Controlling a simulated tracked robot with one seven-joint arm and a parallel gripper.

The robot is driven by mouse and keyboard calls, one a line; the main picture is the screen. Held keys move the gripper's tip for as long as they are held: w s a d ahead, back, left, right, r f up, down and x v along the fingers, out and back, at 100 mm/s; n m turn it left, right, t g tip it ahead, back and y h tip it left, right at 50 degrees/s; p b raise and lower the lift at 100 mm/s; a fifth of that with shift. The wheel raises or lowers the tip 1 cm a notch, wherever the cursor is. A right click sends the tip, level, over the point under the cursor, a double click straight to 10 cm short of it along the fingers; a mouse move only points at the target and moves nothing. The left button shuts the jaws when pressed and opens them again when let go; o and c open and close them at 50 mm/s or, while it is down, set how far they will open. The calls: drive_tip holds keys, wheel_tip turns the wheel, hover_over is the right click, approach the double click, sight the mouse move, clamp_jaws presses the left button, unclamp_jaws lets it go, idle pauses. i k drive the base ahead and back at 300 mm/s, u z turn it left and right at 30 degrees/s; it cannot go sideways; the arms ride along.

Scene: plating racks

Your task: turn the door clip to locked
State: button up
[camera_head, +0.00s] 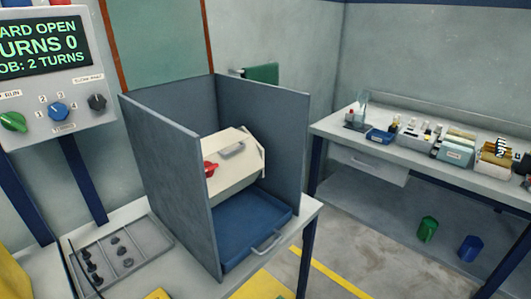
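A cream, many-sided barrel (236,178) sits inside a grey three-walled guard, above a blue tray. A grey handle (232,150) is on its upper face. A red part (210,169), which looks like the door clip, is at the barrel's left side, partly hidden by the guard's left wall. It is too small and covered to tell whether it is locked. My gripper is not in view.
The grey guard (168,180) stands around the barrel; its front is open over the blue tray (235,228). A control panel (60,125) at left reads "TURNS 0". A parts tray (150,235) lies front left. A loaded bench (345,133) stands right.

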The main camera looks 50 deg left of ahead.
sight(210, 168)
drive_tip(key=z, duration=0.05)
drive_tip(key=i, duration=0.45)
drive_tip(key=u, duration=2.65)
drive_tip(key=k, duration=0.55)
drive_tip(key=u, duration=0.15)
drive_tip(key=i, duration=0.55)
drive_tip(key=z, duration=0.2)
